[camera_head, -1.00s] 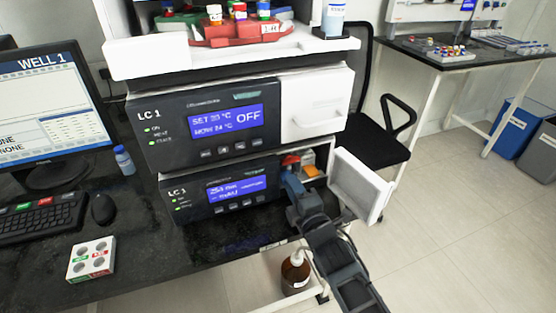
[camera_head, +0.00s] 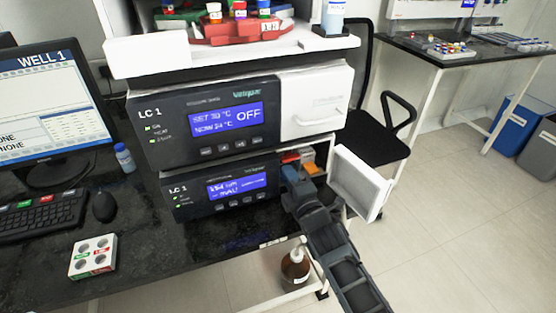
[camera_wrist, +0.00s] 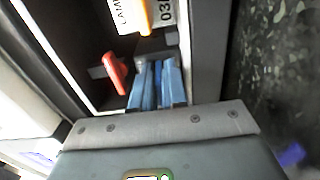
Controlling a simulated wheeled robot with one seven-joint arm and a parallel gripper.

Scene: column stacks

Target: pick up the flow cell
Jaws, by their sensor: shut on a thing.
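The flow cell appears to be the grey block (camera_wrist: 156,46) at my fingertips in the wrist view, largely hidden by the fingers. My gripper (camera_wrist: 156,72) has its blue fingers close together and shut on it, inside the open bay of the lower LC 1 unit (camera_head: 222,190). In the head view my gripper (camera_head: 289,176) reaches into the bay from the front, and the flow cell cannot be made out there.
A red lever (camera_wrist: 115,73) is just left of the fingers, and a yellow-orange part beside a lamp label (camera_wrist: 160,14) lies beyond them. The bay's white door (camera_head: 361,183) stands open to the right. The upper LC 1 unit (camera_head: 205,125) sits directly above.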

